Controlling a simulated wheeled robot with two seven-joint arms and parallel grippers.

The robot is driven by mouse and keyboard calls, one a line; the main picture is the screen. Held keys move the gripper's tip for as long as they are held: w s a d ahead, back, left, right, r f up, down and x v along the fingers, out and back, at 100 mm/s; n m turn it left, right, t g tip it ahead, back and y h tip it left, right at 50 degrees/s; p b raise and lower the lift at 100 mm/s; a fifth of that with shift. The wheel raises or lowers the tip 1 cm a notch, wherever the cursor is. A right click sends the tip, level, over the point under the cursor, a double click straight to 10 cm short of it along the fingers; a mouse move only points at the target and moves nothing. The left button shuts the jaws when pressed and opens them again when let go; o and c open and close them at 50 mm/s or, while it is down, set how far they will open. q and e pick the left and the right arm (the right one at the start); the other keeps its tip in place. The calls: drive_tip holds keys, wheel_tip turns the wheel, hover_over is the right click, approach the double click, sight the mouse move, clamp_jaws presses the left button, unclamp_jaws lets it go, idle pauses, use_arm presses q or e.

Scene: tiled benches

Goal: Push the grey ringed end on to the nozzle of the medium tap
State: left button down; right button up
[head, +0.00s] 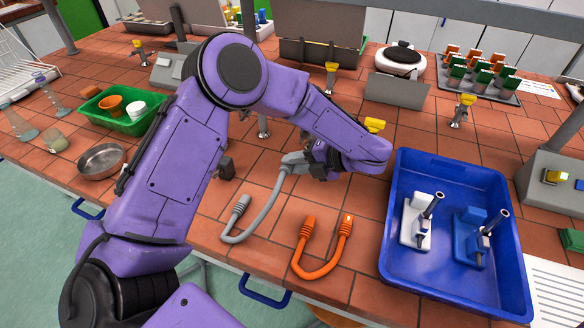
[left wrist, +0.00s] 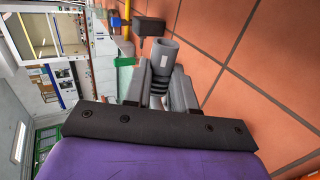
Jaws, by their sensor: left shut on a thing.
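A grey hose lies curved on the bench in the head view, its free ringed end (head: 240,205) at the front left. My left gripper (head: 294,160) is low over the bench, shut on its other end. In the left wrist view the grey ringed end (left wrist: 163,55) sticks out between the fingers of the left gripper (left wrist: 160,90), with dark rings near the fingers. A yellow-handled tap (head: 375,125) shows behind my left wrist; its nozzle is hidden. Which tap is the medium one I cannot tell. My right gripper is out of view.
An orange hose (head: 305,245) lies in front. A blue tray (head: 400,262) with two burners stands at the right. A green crate (head: 102,124) and a metal bowl (head: 101,160) stand at the left. A dark block (head: 225,168) stands left of the gripper.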

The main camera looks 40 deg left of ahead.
use_arm(q)
drive_tip(key=w, duration=0.2)
drive_tip(key=w+a, duration=0.1)
drive_tip(key=w, duration=0.1)
drive_tip(key=shift+r, duration=0.15)
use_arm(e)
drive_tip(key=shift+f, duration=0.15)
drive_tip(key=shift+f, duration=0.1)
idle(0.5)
use_arm(q)
drive_tip(key=shift+w, duration=0.15)
drive_tip(key=shift+w+a, duration=0.15)
drive_tip(key=shift+w, duration=0.15)
drive_tip(key=shift+w+a+b, duration=0.2)
drive_tip(key=shift+w+b, duration=0.1)
drive_tip(key=shift+w, duration=0.5)
drive_tip(key=shift+w+a+b, duration=0.15)
drive_tip(key=shift+w+b, duration=0.1)
drive_tip(key=shift+w, duration=0.5)
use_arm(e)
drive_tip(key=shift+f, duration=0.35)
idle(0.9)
